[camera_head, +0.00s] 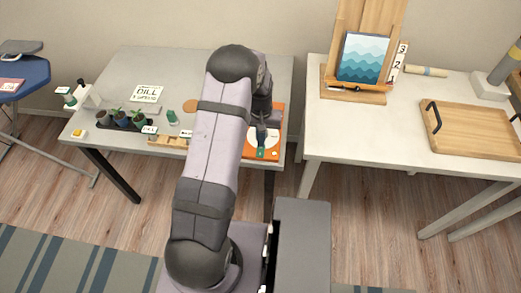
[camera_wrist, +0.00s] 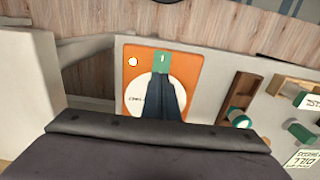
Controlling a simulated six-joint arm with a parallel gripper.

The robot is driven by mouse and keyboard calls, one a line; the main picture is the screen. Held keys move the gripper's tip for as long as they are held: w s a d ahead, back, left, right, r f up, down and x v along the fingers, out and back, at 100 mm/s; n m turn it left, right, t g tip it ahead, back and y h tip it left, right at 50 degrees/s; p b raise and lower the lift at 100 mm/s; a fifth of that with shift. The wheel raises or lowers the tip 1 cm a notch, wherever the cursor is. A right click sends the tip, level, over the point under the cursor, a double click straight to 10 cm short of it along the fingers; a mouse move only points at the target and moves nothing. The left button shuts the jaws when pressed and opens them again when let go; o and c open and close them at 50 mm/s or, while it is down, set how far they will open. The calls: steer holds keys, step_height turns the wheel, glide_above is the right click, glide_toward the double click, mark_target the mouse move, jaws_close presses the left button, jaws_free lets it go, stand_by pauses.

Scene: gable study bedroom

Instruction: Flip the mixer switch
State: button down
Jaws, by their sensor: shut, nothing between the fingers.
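An orange panel (camera_head: 276,118) with a white disc lies on the left table, partly hidden by my arm in the head view. In the wrist view the orange panel (camera_wrist: 190,66) shows the white disc (camera_wrist: 134,93), a small white dot and a green piece (camera_wrist: 162,62) marked with a light stroke. Lettering on the disc is too small to read. My gripper (camera_wrist: 166,82) is shut and empty. Its dark fingers lie over the disc with their tips at the green piece; I cannot tell whether they touch it. The gripper (camera_head: 262,138) is above the panel in the head view.
Left of the panel are a wooden rack (camera_head: 167,141), potted seedlings (camera_head: 120,118) and a DILL card (camera_head: 146,93). A gap separates this table from the right table (camera_head: 345,130), which holds a wooden tray (camera_head: 475,130) and an easel with a blue picture (camera_head: 362,58).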

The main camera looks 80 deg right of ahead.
steer(key=shift+f+b, duration=0.45)
steer(key=shift+f, duration=0.25)
steer(key=shift+r, duration=0.1)
step_height(320, 180, up, 7)
steer(key=p, duration=0.5)
stand_by(0.6)
stand_by(0.4)
